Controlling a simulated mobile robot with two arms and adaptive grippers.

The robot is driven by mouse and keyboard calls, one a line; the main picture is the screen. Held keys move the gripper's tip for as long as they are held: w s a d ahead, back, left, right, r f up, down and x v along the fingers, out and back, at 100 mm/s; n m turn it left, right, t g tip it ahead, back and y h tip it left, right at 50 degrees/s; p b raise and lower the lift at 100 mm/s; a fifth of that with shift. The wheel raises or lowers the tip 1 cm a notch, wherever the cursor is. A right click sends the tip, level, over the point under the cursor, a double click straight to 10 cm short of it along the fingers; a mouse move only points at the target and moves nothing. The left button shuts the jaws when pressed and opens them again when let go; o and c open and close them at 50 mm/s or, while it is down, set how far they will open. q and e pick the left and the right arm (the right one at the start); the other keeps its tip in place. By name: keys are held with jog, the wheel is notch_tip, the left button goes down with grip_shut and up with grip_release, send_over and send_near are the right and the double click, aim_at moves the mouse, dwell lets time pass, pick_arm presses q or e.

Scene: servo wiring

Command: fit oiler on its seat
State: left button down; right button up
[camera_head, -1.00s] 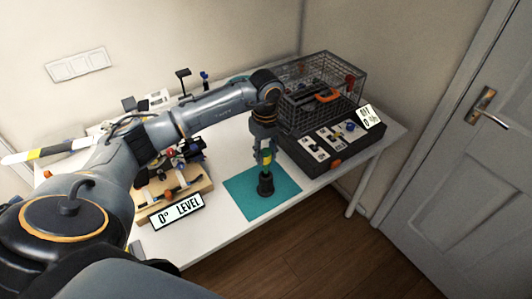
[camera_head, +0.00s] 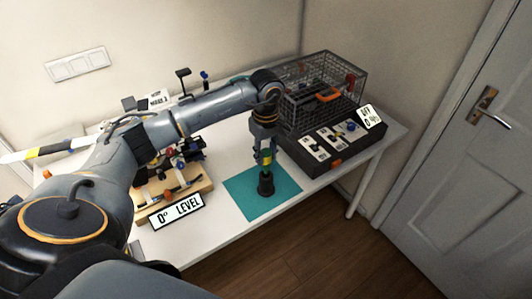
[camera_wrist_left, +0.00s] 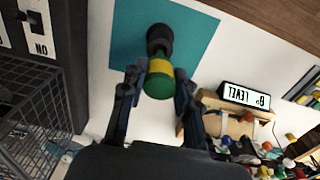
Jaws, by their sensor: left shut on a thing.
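The oiler (camera_wrist_left: 160,68) has a green body with a yellow band and a black end. In the left wrist view it lies between the two fingers of my left gripper (camera_wrist_left: 158,82), which is shut on it. In the head view the oiler (camera_head: 265,184) is upright, black end down, over the teal mat (camera_head: 244,203), below my left gripper (camera_head: 264,158). I cannot tell whether its black end touches the mat. I cannot make out its seat for certain. My right gripper does not show.
A wooden board (camera_head: 152,209) with several small parts and a "0° LEVEL" display (camera_head: 177,211) stands left of the mat. A black switch box (camera_head: 305,160) and a wire cage (camera_head: 345,78) stand to the right. The white table (camera_head: 232,232) is bare near its front edge.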

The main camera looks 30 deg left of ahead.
aim_at(266, 165)
pick_arm(q)
jog(key=shift+f+b, duration=1.95)
jog(key=shift+f, duration=0.4)
jog(key=c, duration=0.9)
grip_release()
notch_tip(266, 165, up, 12)
jog(key=shift+r, duration=0.1)
